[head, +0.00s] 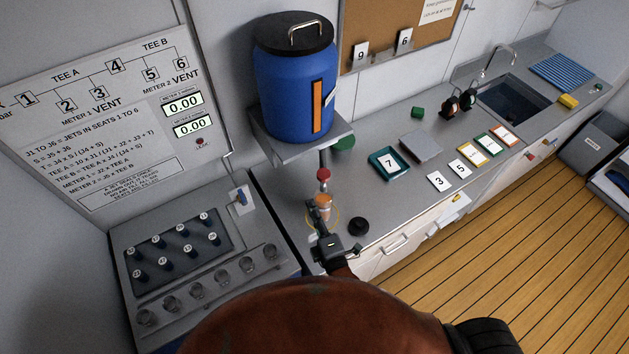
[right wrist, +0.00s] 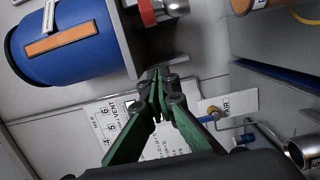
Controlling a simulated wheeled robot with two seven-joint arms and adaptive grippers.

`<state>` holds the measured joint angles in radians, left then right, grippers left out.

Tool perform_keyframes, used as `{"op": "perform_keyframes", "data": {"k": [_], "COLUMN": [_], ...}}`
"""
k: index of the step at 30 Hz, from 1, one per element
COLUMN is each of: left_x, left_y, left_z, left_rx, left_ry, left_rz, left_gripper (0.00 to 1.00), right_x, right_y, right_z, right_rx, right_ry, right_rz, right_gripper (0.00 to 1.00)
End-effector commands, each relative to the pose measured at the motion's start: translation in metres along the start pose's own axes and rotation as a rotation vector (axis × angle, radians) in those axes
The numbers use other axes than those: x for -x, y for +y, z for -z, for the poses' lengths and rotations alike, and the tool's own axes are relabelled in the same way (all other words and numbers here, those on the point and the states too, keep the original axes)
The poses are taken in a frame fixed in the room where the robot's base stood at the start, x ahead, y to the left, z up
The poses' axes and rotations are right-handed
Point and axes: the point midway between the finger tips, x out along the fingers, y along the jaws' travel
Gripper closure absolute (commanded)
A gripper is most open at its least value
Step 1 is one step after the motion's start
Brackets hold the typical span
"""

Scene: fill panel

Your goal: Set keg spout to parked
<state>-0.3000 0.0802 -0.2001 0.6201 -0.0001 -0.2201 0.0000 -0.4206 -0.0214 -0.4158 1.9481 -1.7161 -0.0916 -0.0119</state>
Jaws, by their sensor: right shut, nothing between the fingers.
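The blue keg (head: 285,95) with a black lid and an orange stripe stands on a grey wall shelf (head: 318,145). Its spout hangs under the shelf, with a red part (head: 323,174) at its lower end; I cannot tell its setting. An orange-topped cup (head: 325,201) stands below it. My right gripper (head: 313,204) is shut and empty, close to the cup's left side. In the right wrist view the shut fingers (right wrist: 160,80) point toward the shelf edge, with the keg (right wrist: 65,40) at upper left and a red and silver part (right wrist: 150,10) above. My left gripper is not seen.
A black round piece (head: 358,226) lies right of the cup. A rack of numbered jets (head: 172,245) stands at left under the meter panel (head: 100,110). A teal tray (head: 376,168), number cards and a sink (head: 512,104) lie along the counter at right.

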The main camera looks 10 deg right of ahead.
Motion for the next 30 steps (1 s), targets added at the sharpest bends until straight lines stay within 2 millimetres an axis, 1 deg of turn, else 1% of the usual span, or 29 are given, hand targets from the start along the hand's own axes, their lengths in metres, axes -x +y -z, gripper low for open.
{"op": "perform_keyframes", "data": {"k": [8, 11, 14, 24, 27, 28, 30], "left_x": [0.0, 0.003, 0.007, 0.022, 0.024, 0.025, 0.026], "left_y": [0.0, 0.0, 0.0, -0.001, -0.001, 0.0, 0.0], "left_z": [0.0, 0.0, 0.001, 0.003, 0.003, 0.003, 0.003], "left_rx": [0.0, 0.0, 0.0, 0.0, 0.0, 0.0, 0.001], "left_ry": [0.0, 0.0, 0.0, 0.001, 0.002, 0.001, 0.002], "left_rz": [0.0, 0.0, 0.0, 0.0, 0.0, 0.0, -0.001], "left_gripper": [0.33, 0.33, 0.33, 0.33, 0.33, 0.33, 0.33], "right_x": [-0.001, -0.006, -0.019, -0.088, -0.104, -0.098, -0.094], "right_y": [0.0, 0.001, 0.003, 0.003, 0.002, 0.0, 0.0], "right_z": [-0.001, -0.001, 0.0, -0.001, -0.003, -0.011, -0.021], "right_rx": [-0.001, -0.001, -0.001, -0.002, 0.0, 0.003, 0.003], "right_ry": [-0.002, -0.002, -0.001, -0.002, -0.003, -0.005, -0.003], "right_rz": [0.0, -0.002, -0.002, -0.002, -0.001, 0.001, 0.002], "right_gripper": [1.0, 1.0, 1.0, 1.0, 1.0, 1.0, 1.0]}}
